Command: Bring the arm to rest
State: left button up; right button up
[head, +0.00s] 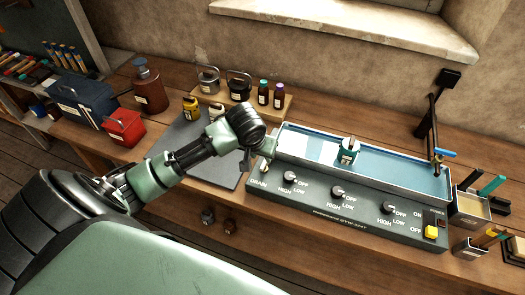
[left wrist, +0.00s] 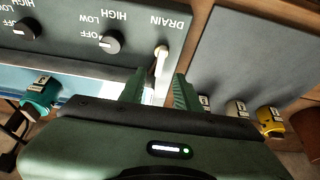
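My left gripper (head: 267,148) is at the left end of a grey control unit (head: 330,212) with a blue-lined trough (head: 395,168). In the left wrist view, its two green fingers (left wrist: 158,92) stand apart with the pale drain lever (left wrist: 160,62) in the gap between them. I see space beside the lever, so the fingers look open around it rather than shut on it. In the head view the gripper mostly hides this lever. My right gripper is in neither view.
A teal jar (head: 348,151) stands in the trough. Knobs (head: 337,191) and a yellow button (head: 431,232) line the panel. A blue-handled tap (head: 443,153) rises at the right. A grey mat (head: 205,148), small jars (head: 191,107), a red box (head: 124,128) and a brown bottle (head: 149,88) are left.

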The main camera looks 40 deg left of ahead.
pick_arm(q)
jog(key=shift+s+r, duration=0.25)
jog(key=shift+r, duration=0.4)
